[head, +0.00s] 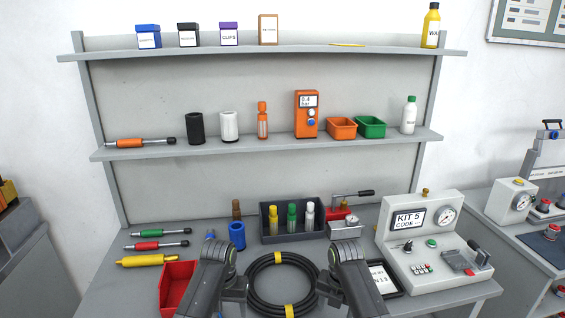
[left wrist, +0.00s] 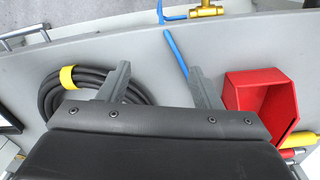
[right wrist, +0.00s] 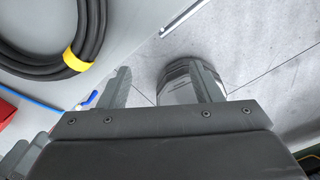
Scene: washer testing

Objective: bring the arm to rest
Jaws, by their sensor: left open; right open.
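My left gripper (head: 236,296) is low at the front of the bench, between the red bin and a coiled black hose (head: 282,284) with yellow bands. In the left wrist view its jaws (left wrist: 158,78) are open and empty. The hose coil lies behind one finger and a blue rod (left wrist: 174,52) shows beyond the gap. My right gripper (head: 322,292) is on the other side of the coil. In the right wrist view its jaws (right wrist: 160,76) are open with nothing held, over the bench edge and the floor. The hose coil (right wrist: 75,45) shows at upper left, apart from the fingers.
A red bin (head: 173,291) stands left of my left gripper. A dark tray (head: 264,234) of bottles is behind the coil. A grey test panel (head: 408,262) stands to the right, with a framed card (head: 384,279) beside my right arm. Shelves rise behind.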

